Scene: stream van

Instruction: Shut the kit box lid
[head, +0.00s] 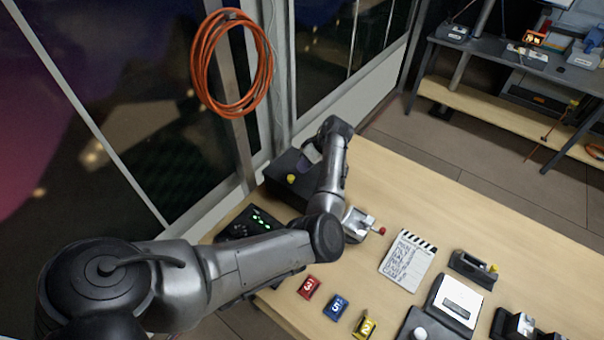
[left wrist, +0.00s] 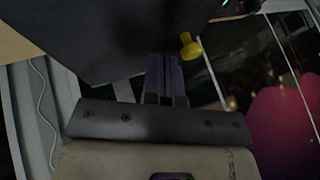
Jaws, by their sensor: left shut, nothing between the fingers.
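The kit box appears to be the dark box (head: 283,188) at the far left end of the table, with a yellow knob (head: 290,178) on it. Its dark panel (left wrist: 90,35) fills the top of the left wrist view, with the yellow knob (left wrist: 190,46) to the right of my fingertips. I cannot tell the lid's angle, as my arm hides part of the box. My left gripper (head: 309,158) is at the box, beside the knob; its fingers (left wrist: 166,68) are shut and empty, close to the dark panel. Contact is unclear. My right gripper is out of view.
A dark device with green lights (head: 252,222) sits in front of the box. A silver clamp with a red knob (head: 381,231), a clapperboard (head: 408,262) and numbered blocks (head: 336,307) lie rightward. The window wall stands close behind.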

